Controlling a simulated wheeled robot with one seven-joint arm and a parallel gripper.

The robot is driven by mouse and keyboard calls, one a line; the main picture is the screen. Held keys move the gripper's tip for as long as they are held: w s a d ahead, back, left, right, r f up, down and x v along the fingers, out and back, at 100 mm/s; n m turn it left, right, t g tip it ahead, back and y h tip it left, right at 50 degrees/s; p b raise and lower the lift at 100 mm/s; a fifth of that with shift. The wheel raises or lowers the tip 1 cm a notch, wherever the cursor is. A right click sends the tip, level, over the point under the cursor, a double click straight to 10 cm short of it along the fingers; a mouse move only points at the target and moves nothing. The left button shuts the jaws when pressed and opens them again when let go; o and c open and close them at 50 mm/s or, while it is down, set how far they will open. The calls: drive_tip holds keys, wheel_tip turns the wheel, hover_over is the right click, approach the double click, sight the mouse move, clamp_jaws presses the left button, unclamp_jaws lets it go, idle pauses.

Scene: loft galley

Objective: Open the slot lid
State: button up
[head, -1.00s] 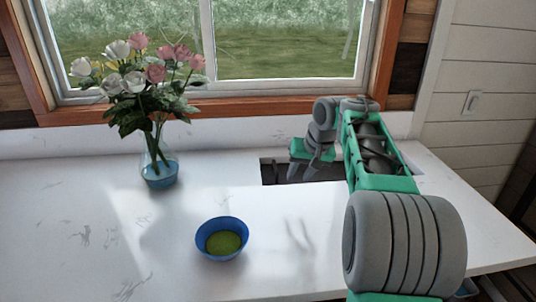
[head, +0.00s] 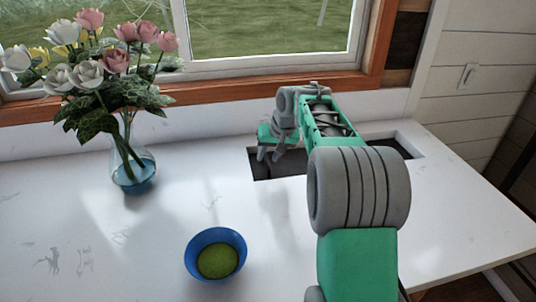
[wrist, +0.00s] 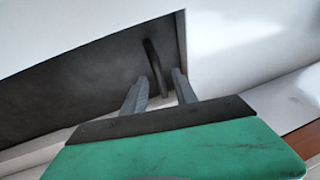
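The slot is a dark, recessed rectangle (head: 262,172) in the white countertop near the back wall; my arm covers its middle. In the wrist view, a dark flat panel (wrist: 75,80), seemingly the slot lid, fills the left side within a white edge. A thin dark upright handle (wrist: 153,62) stands near the panel's right end. My gripper (wrist: 160,77) is open, its two grey fingers apart, with the handle's lower end showing between and beyond them. I cannot tell whether they touch it. In the head view my gripper (head: 270,156) is over the slot's left part.
A glass vase with roses (head: 134,172) stands on the counter (head: 75,220) left of the slot. A blue bowl with green contents (head: 215,254) sits in front. The window frame (head: 215,88) and back wall are close behind. The counter between bowl and slot is clear.

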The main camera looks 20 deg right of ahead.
drive_tip(key=shift+w+f, duration=0.1)
drive_tip(key=shift+f, duration=0.15)
drive_tip(key=shift+c, duration=0.4)
clamp_jaws()
idle(0.9)
